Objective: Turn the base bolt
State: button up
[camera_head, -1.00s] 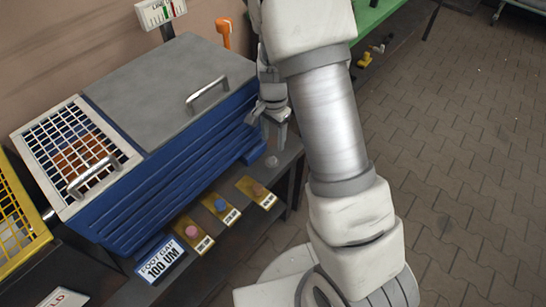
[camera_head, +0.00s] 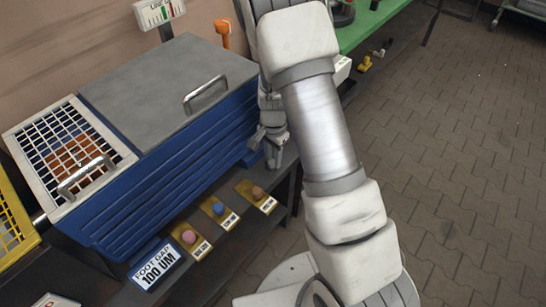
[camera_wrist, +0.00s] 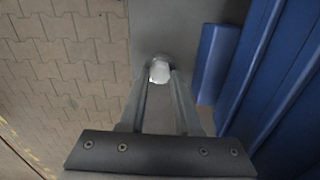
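The base bolt shows in the wrist view as a pale rounded head (camera_wrist: 159,72) on a grey surface, between the tips of my two fingers. My gripper (camera_wrist: 160,82) points down at it with the fingers apart, one on each side of the head. I cannot tell whether either finger touches the bolt. In the head view my gripper (camera_head: 266,152) is low at the right end of the blue box (camera_head: 190,150), over the dark shelf. There the fingers hide the bolt.
The blue ribbed box stands close beside my gripper. Several small yellow plates with coloured knobs (camera_head: 212,207) and a "FOOT GAP 100 UM" sign (camera_head: 155,263) are along the shelf front. A green bench (camera_head: 365,25) is behind my arm. Paved floor (camera_head: 450,150) is clear at right.

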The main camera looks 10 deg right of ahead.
grip_shut()
jog(key=shift+n, duration=0.4)
jog(key=n, duration=0.3)
jog(key=shift+n, duration=0.4)
jog(key=n, duration=0.3)
jog(key=shift+a+n, duration=0.1)
jog(key=shift+n, duration=0.2)
jog(key=n, duration=0.3)
jog(key=shift+n, duration=0.3)
jog(key=shift+a+n+p, duration=0.1)
jog(key=shift+n+p, duration=0.4)
jog(key=shift+n, duration=1.3)
